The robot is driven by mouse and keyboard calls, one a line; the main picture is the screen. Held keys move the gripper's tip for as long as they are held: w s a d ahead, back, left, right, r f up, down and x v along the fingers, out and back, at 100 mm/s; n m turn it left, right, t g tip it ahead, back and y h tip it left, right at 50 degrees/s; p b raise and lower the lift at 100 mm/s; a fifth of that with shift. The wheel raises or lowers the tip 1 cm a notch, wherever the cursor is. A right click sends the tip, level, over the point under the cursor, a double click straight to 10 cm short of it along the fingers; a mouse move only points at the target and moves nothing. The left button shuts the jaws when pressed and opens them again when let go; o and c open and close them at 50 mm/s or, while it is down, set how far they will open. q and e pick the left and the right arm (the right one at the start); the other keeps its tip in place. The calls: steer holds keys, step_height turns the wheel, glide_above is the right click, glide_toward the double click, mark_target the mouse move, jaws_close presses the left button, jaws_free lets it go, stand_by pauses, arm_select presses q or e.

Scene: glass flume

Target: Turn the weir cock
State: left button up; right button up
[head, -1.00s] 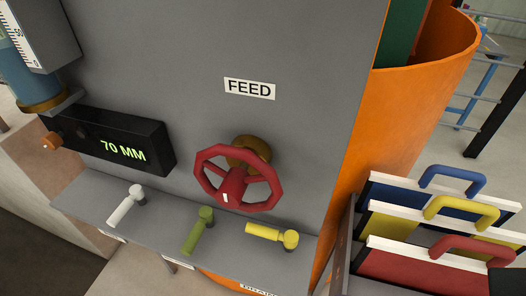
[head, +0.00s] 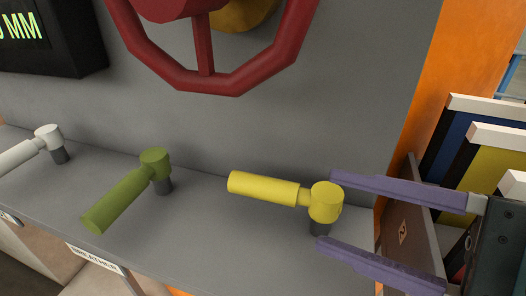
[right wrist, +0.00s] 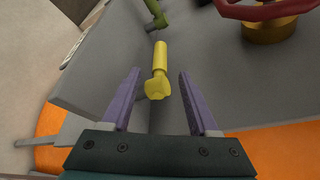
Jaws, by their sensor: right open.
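Three cocks stand in a row on the grey ledge: a white one (head: 28,150), a green one (head: 128,190) and a yellow one (head: 265,190). I cannot read a label that tells which is the weir cock. The yellow cock's lever points left from its round hub. My right gripper (head: 328,211) is open, its purple fingertips on either side of the yellow hub. In the right wrist view the yellow cock (right wrist: 160,62) lies between the open fingers, with visible gaps on both sides. My left gripper is not in view.
A red handwheel (head: 205,60) overhangs the ledge from the grey panel. A dark display (head: 50,40) is at upper left. Boards with white top edges (head: 495,137) stand in a rack (head: 410,215) close to my right gripper. A label plate (head: 95,258) is on the ledge's front.

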mark_target(277, 194)
steer(key=x, duration=0.9)
steer(key=shift+a, duration=0.2)
steer(key=shift+c, duration=0.3)
jaws_close()
stand_by(0.7)
